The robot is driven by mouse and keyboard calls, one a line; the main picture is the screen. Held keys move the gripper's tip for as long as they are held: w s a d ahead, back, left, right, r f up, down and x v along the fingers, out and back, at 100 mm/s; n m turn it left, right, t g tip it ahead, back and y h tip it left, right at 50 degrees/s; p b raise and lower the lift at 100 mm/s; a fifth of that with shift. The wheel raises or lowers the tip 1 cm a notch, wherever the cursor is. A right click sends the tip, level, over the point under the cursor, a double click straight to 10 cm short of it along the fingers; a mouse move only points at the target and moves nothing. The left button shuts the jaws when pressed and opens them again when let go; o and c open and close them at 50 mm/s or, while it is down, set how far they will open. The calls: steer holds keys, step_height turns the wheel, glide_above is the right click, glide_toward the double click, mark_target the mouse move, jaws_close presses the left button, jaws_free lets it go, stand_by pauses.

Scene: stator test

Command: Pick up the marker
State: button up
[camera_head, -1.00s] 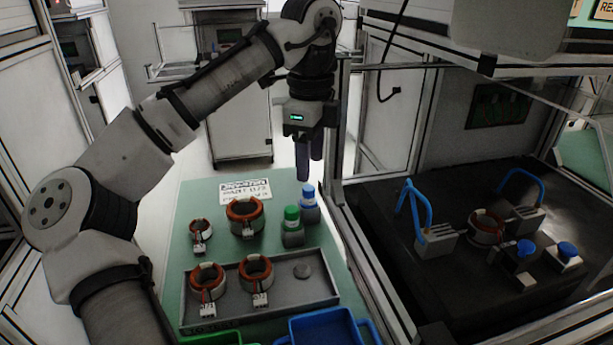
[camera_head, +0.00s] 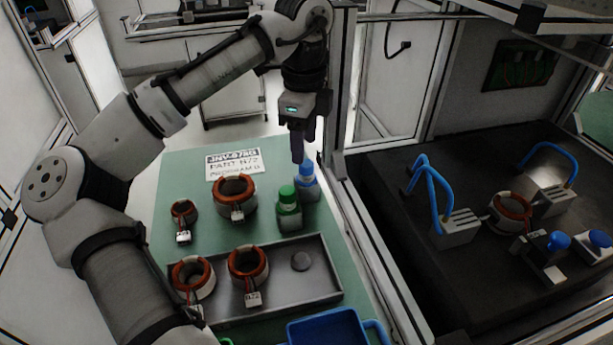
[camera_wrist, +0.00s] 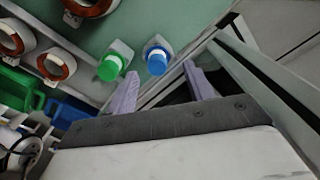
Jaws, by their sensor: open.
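Two short bottle-like markers stand on the green table top. One has a green cap (camera_head: 288,205) and a grey body; the other, just behind and right of it, has a blue cap (camera_head: 307,182). In the wrist view the green-capped one (camera_wrist: 110,67) is left of the blue-capped one (camera_wrist: 157,61). My gripper (camera_head: 301,150) points down above and slightly behind the blue-capped marker. Its two purple fingers (camera_wrist: 160,80) are apart with nothing between them. In the wrist view the blue cap appears just beyond the gap between the fingertips.
Several copper-wound stators, one large (camera_head: 235,193), stand on the table and in a grey tray (camera_head: 318,282). A blue bin (camera_head: 325,328) is at the front. A metal frame post (camera_head: 349,225) rises close to the right of the markers, beside a dark fixture bench (camera_head: 440,280).

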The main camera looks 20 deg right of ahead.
mark_target(306, 163)
steer(key=f, duration=0.5)
steer(key=shift+s+d+f, duration=0.1)
steer(key=shift+s+f, duration=0.2)
steer(key=shift+s, duration=0.1)
steer(key=shift+c, duration=0.2)
steer(key=c, duration=1)
steer(key=shift+r, duration=0.15)
step_height(306, 163, up, 20)
steer(key=shift+f+p, duration=0.1)
steer(key=shift+p, duration=0.95)
steer(key=shift+s, duration=0.15)
